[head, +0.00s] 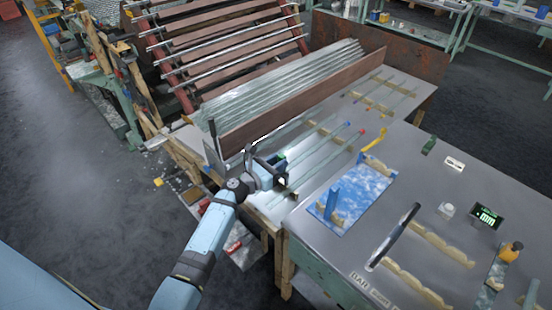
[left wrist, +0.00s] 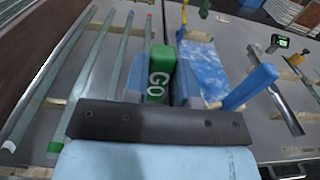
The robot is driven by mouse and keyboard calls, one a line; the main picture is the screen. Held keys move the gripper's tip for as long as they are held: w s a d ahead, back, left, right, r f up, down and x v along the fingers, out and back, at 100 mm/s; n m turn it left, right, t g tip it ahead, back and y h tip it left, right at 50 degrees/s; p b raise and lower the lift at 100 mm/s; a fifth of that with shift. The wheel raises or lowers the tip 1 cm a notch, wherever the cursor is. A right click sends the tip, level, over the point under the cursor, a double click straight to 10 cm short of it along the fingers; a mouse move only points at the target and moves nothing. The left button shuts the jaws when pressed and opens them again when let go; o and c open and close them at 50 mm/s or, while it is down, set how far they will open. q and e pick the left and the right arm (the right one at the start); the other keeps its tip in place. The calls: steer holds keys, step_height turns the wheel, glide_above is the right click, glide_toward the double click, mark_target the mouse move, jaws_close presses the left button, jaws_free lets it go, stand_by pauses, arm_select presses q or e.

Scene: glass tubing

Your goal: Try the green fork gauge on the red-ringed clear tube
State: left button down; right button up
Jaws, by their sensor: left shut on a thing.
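My left gripper (head: 280,172) is over the near end of the tube rows on the side table. In the left wrist view my left gripper (left wrist: 160,78) is shut on the green fork gauge (left wrist: 159,62), a green block marked "GO". The gauge's fork end points away, and its prongs are hidden. My right gripper is out of view.
Tubes rest on wooden strips (head: 375,104). A blue marbled board (head: 365,188) with a blue upright (head: 331,205) and yellow hook stands right of the gripper. A dark bar (head: 394,236), wavy wooden racks (head: 440,244) and a small display (head: 487,216) occupy the grey bench.

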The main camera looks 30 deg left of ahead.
arm_select(q)
steer(key=shift+s+a+f, duration=0.15)
steer(key=shift+a+f, duration=0.05)
steer(key=shift+a, duration=0.1)
step_height(320, 180, down, 6)
steer(key=b, duration=0.5)
steer(key=shift+f+b, duration=0.2)
steer(key=shift+b, duration=0.2)
stand_by(0.5)
stand_by(0.7)
steer(key=shift+f+b, duration=1.45)
steer(key=shift+f, duration=0.2)
stand_by(2.3)
